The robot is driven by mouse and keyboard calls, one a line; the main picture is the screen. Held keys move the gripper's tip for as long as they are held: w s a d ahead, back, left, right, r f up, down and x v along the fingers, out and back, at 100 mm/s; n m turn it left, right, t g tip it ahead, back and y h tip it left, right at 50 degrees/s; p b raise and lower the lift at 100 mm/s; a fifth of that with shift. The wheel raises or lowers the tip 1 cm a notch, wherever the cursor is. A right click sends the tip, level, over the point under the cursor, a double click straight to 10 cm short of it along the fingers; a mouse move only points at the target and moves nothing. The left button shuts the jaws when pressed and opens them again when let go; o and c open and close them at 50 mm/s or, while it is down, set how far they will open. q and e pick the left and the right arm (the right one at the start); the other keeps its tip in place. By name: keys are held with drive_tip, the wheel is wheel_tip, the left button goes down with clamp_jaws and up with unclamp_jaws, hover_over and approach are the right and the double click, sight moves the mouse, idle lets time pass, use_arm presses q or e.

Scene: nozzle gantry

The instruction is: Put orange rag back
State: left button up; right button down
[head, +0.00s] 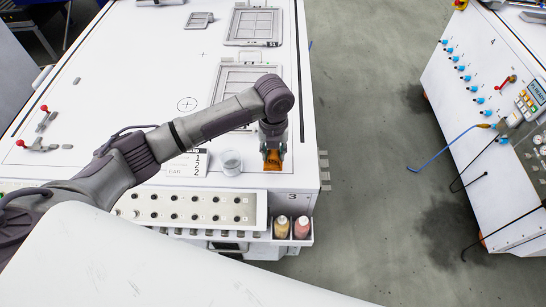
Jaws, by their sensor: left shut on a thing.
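The orange rag (273,161) shows at the right front of the white table (120,75), near the table's right edge. My left gripper (272,153) points down and is shut on the rag. The jaws hide the upper part of the rag. I cannot tell whether the rag touches the tabletop. My right gripper is not in view.
A clear cup (231,162) and a printed card (187,162) lie left of the rag. A perforated rack (185,208) and two bottles (292,228) line the front edge. Grey frames (253,25) sit farther back. A second white station (490,90) stands right across open floor.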

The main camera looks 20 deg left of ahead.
sight(273, 159)
use_arm(q)
wheel_tip(273, 159, down, 4)
drive_tip(key=shift+w+a+r+p, duration=0.1)
drive_tip(key=shift+r+p, duration=0.05)
drive_tip(key=shift+p, duration=0.5)
drive_tip(key=shift+f, duration=0.25)
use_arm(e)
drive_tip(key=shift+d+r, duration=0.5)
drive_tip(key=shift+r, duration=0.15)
use_arm(q)
drive_tip(key=shift+f, duration=0.2)
drive_tip(key=o, duration=1)
drive_tip(key=shift+r, duration=0.1)
drive_tip(key=shift+r, duration=0.25)
wheel_tip(273, 159, up, 12)
drive_tip(key=shift+f+b, duration=0.15)
drive_tip(key=shift+b, duration=0.9)
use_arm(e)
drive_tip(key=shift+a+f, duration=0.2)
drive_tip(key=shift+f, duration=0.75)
